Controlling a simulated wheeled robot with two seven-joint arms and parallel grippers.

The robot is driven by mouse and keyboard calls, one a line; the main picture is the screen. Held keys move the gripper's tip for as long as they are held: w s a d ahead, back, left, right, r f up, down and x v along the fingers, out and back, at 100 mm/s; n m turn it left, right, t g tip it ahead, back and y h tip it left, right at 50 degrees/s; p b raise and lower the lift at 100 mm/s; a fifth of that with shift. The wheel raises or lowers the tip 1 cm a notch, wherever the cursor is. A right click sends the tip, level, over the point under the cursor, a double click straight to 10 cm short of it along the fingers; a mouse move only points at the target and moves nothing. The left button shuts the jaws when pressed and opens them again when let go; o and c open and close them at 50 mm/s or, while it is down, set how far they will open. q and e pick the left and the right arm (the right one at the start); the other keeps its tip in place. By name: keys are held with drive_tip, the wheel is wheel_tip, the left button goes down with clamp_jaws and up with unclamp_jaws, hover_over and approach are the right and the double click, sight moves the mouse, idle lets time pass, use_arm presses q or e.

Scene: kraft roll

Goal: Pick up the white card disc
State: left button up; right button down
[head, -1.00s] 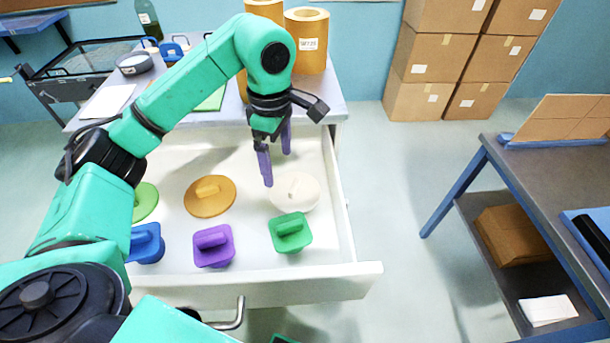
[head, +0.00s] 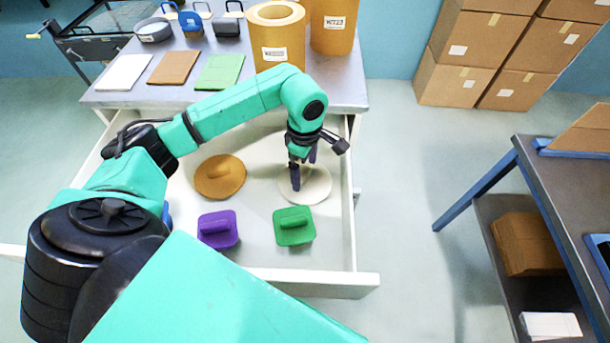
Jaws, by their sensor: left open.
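The white card disc (head: 318,187) lies in the open drawer, at its right side. My left gripper (head: 301,184) points down over the disc, with its dark purple fingers at the disc's middle. The fingers are open, and they hide the middle of the disc and any handle there. I cannot tell whether the fingertips touch it. My right gripper is not in the head view.
Inside the drawer (head: 310,280) are an orange disc (head: 220,177), a purple square (head: 217,230) and a green square (head: 294,226). A shelf table (head: 545,170) is at the right.

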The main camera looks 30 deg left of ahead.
use_arm(q)
drive_tip(key=shift+s+f, duration=0.1)
drive_tip(key=shift+f, duration=0.4)
drive_tip(key=c, duration=1.4)
drive_tip(key=shift+o, duration=0.2)
drive_tip(key=shift+r, duration=0.15)
